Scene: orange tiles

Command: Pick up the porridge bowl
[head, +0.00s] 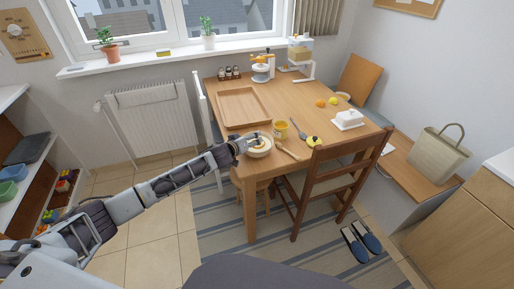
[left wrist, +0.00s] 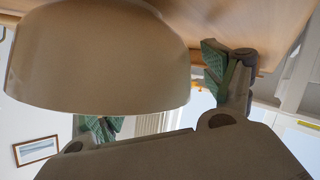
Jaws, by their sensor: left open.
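The porridge bowl (head: 262,152) is cream-coloured with pale contents and stands upright on the near-left corner of the wooden table (head: 300,105). My left gripper (head: 248,141) is at the bowl's left and far side in the head view. In the left wrist view the bowl (left wrist: 95,60) looks upside down and fills the upper left. The left gripper (left wrist: 158,95) is open there, with one green-padded finger right of the bowl and the other partly hidden behind it. I cannot tell whether either finger touches the bowl. My right gripper is not in view.
A yellow cup (head: 281,130) stands close behind the bowl. A wooden tray (head: 244,107) lies farther back. A wooden spoon (head: 287,151), a dark spatula (head: 298,129) and a yellow round item (head: 313,141) lie to the right. A chair (head: 330,180) stands at the near side.

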